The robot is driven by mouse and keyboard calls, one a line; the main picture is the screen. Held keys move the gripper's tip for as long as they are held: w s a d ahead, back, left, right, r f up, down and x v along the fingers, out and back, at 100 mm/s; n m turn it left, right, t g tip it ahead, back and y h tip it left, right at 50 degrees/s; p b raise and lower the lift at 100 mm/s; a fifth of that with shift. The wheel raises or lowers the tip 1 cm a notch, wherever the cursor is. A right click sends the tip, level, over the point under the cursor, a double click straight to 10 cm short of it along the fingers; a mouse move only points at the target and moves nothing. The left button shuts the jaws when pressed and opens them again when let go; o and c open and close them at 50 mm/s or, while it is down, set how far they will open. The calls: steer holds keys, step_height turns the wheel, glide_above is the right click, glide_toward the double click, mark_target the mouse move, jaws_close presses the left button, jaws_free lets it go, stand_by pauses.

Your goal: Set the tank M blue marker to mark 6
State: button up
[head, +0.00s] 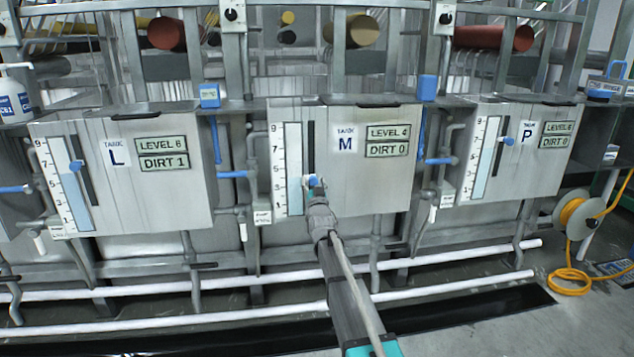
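The tank M panel (372,190) is in the middle of the head view, with displays reading LEVEL 4 and DIRT 0. Its white scale (279,170) runs from 1 at the bottom to 9 at the top. A dark vertical slot (311,140) runs beside the scale. The tank M blue marker (312,181) shows as a small blue spot low on the slot, a little above the height of the 3. My gripper (316,187) is at the marker, reaching up from below. It partly hides the marker, and its fingers are too small to tell open or shut.
Tank L (120,200) at left and tank P (515,185) at right have similar scales with blue markers (76,165) (508,141). Blue-handled valves (232,174) and pipes flank the panels. White rails (240,281) run low across the front. A yellow hose reel (578,214) stands at right.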

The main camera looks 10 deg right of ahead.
jaws_close()
step_height(320, 180, up, 7)
steer(key=p, duration=0.7)
stand_by(0.4)
steer(key=shift+o, duration=0.7)
jaws_free()
